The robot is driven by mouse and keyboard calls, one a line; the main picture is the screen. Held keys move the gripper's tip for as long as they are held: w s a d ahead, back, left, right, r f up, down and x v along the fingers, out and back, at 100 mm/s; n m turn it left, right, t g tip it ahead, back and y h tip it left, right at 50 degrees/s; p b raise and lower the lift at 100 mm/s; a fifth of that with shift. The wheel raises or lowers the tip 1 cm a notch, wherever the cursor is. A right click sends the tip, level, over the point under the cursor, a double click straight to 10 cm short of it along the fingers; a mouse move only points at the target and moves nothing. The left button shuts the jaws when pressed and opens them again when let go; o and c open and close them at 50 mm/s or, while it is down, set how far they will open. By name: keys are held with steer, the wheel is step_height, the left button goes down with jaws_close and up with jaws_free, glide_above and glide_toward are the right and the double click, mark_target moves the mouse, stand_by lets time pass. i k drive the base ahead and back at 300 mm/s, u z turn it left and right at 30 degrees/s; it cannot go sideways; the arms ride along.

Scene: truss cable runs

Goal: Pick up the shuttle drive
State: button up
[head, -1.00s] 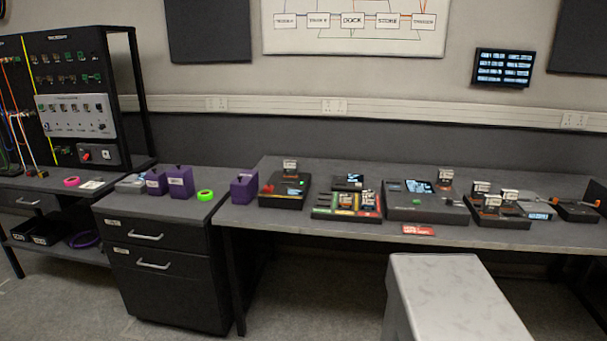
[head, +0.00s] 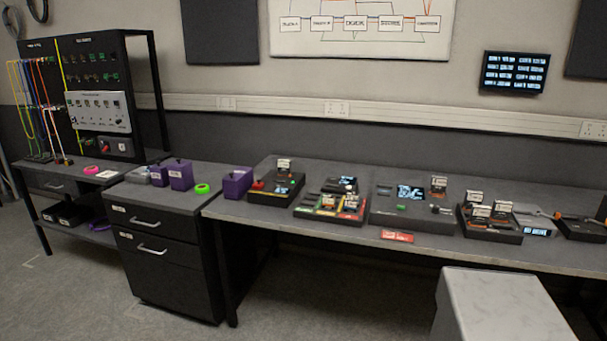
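I cannot tell for sure which item is the shuttle drive. Small labelled upright modules stand in several devices on the long grey bench (head: 330,240). One is on the black unit with a red knob (head: 275,188). Several are in the tray with coloured lanes (head: 330,208), and one is on the wide dock with a lit screen (head: 412,215). Several more stand in a black holder (head: 490,222). A small display reading what looks like "NO DRIVE" (head: 537,232) is at the right. Their labels are too small to read. My gripper is not in view.
Purple boxes (head: 181,174) and a green ring (head: 202,189) sit left of the devices. A black cable rack (head: 90,95) stands far left. A drawer cabinet (head: 160,255) stands left of the bench. A pale marbled block (head: 500,300) stands in front at right. Floor at left front is clear.

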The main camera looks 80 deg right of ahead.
mark_target(283, 166)
steer(key=u, duration=0.15)
steer(key=k, duration=0.9)
steer(key=z, duration=1.4)
steer(key=i, duration=1.15)
steer(key=z, duration=0.1)
